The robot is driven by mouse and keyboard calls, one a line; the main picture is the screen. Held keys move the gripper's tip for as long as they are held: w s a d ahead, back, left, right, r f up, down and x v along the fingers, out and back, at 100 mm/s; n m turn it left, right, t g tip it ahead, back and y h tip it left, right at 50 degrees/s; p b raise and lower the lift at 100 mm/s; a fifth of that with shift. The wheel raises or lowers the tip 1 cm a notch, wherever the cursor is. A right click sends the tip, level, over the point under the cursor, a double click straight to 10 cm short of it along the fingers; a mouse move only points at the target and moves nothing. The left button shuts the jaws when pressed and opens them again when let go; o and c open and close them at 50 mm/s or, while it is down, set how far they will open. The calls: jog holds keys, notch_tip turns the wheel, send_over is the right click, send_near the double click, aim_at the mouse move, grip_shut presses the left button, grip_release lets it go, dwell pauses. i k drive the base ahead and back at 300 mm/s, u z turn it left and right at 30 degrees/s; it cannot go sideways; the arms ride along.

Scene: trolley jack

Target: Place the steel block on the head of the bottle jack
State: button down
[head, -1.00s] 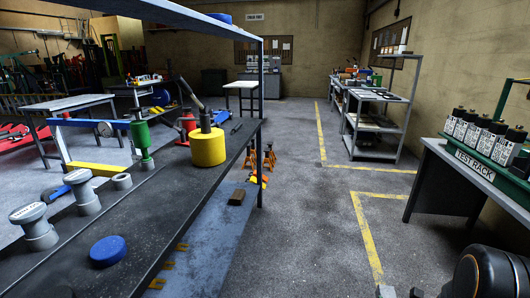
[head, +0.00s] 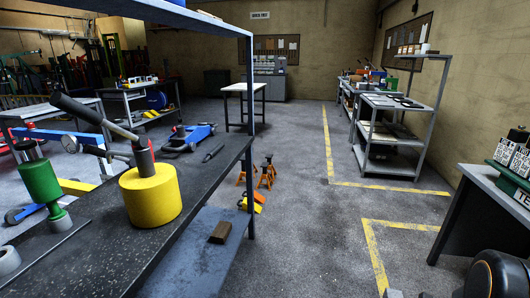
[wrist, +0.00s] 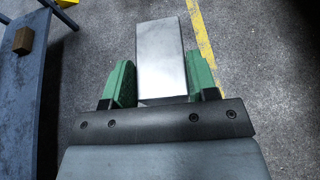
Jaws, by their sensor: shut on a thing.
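A bright steel block (wrist: 160,42) shows in the wrist view, a plain grey rectangular slab. My gripper (wrist: 161,76) is shut on it, with its green fingers at the block's left and right sides. Bare floor lies beyond the block. The gripper and block do not show in the head view. On the dark bench at left in the head view stand a squat yellow cylinder (head: 150,196) and a slim green cylinder (head: 41,184). I cannot tell which thing is the bottle jack.
The dark workbench (head: 200,172) has a blue-grey lower shelf (head: 185,262) bearing a brown block (head: 219,232). Orange jack stands (head: 266,175) are on the floor beyond. The test rack table (head: 478,215) is at right.

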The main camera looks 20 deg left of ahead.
aim_at(137, 128)
jog(key=i, duration=2.95)
jog(key=u, duration=2.9)
